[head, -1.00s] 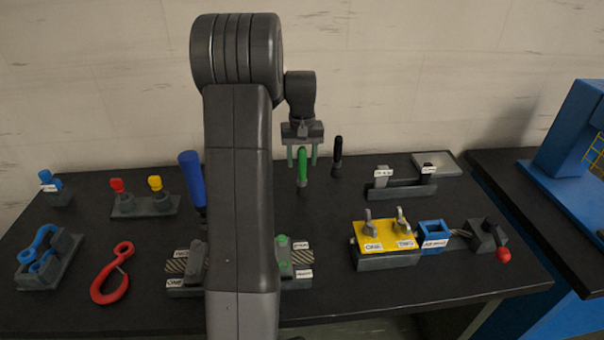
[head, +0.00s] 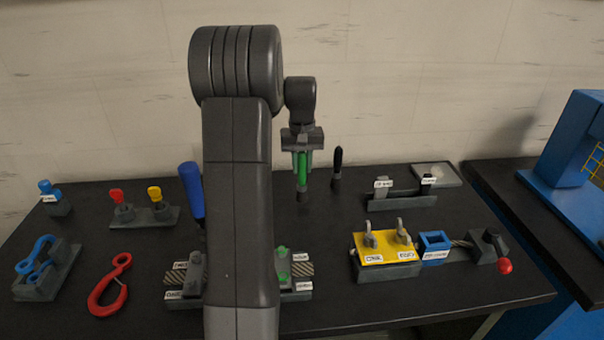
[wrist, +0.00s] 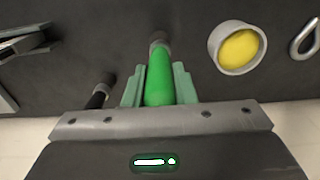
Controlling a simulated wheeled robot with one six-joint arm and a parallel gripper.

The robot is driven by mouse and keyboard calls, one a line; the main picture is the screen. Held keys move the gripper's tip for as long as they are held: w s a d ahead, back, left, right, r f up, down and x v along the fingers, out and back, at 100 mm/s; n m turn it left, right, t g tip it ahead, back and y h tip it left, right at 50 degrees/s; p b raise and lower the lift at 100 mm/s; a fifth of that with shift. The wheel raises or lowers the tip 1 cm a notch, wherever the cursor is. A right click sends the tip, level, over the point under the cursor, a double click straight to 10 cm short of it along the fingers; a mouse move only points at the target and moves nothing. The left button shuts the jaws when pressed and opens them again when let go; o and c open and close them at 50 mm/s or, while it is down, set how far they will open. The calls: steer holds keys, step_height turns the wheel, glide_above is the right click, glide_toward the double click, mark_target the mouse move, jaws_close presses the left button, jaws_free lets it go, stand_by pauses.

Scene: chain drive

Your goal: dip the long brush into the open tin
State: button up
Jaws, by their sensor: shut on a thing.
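My gripper (head: 302,171) is shut on an upright tool with a green handle (wrist: 159,78), its fingers on either side of it. The tool's lower end meets a small dark holder or collar (head: 302,195) on the bench; any bristles are hidden. A slimmer tool with a black handle (head: 338,160) stands upright to its right and also shows in the wrist view (wrist: 97,98). No bristles show on it. An open round tin (wrist: 238,48) with yellow contents shows right of the green handle in the wrist view. My arm seems to hide the tin in the head view.
A tall blue handle (head: 191,190) stands left of my arm. A red hook (head: 109,285) lies front left. A yellow-topped block (head: 384,245) and a blue box (head: 435,246) sit at right. A low rack (head: 402,201) stands behind them. A wall closes the back.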

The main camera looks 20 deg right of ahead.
steer(key=r, duration=0.5)
steer(key=a+r, duration=0.1)
steer(key=r, duration=0.2)
steer(key=shift+w+p, duration=0.15)
steer(key=shift+p, duration=0.2)
steer(key=a+t+h+p, duration=0.1)
steer(key=a+t+p, duration=0.3)
steer(key=a+p, duration=0.65)
step_height(320, 180, down, 6)
steer(key=w+a+b, duration=0.1)
steer(key=b, duration=0.4)
steer(key=shift+a, duration=0.3)
steer(key=shift+f+b, duration=0.45)
steer(key=shift+b, duration=0.2)
stand_by(1.1)
step_height(320, 180, up, 7)
steer(key=p, duration=0.4)
steer(key=shift+p, duration=0.3)
steer(key=shift+s, duration=0.1)
stand_by(0.7)
